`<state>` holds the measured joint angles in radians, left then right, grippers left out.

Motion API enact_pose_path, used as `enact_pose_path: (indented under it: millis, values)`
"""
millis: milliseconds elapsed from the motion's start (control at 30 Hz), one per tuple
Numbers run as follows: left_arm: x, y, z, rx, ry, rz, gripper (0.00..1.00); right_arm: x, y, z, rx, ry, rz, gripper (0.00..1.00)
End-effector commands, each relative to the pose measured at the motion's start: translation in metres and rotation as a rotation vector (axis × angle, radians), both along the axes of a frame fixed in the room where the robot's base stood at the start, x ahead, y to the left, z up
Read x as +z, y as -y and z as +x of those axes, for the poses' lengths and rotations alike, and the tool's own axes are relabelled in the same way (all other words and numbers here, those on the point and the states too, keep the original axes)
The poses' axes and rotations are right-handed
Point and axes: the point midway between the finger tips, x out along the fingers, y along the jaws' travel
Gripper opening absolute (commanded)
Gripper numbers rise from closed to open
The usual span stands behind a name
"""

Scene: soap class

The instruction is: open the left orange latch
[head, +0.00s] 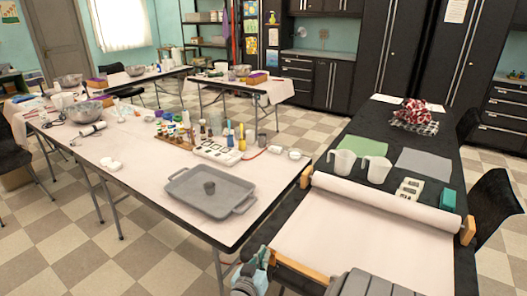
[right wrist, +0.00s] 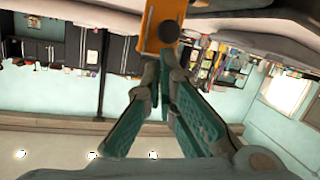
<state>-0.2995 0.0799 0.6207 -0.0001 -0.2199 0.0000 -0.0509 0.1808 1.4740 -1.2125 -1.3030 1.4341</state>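An orange latch-like piece (right wrist: 163,25) with a dark round knob is at the top middle of the right wrist view. An orange-brown bar, likely the same piece, shows at the near left corner of the black table in the head view (head: 298,267). My right gripper (head: 262,257) is beside this bar's left end. In the right wrist view its teal fingers (right wrist: 162,78) converge just below the orange piece. Whether they touch or grip it is unclear. Wooden-orange end pieces also hold the paper roll at left (head: 306,177) and right (head: 467,231). My left gripper is not visible.
The paper roll (head: 385,200) lies across the black table, with white paper spread in front. Beyond it stand two white jugs (head: 343,162). A grey tray (head: 210,193) rests on the white table at left. A gap separates the tables.

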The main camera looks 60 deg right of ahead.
Motion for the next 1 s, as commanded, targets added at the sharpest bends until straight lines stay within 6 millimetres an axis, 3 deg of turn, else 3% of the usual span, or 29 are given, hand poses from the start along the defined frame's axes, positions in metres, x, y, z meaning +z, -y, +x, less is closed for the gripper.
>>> enact_pose_path:
  millis: [200,400,1000]
  values:
    - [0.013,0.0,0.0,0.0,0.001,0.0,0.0,0.017,-0.043,-0.006,0.001,0.003,0.0,0.0]
    - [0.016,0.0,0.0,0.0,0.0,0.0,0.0,0.027,-0.07,-0.012,-0.004,0.005,-0.004,0.0]
    - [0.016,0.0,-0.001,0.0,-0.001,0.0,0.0,0.029,-0.076,-0.013,-0.005,0.007,-0.007,0.0]
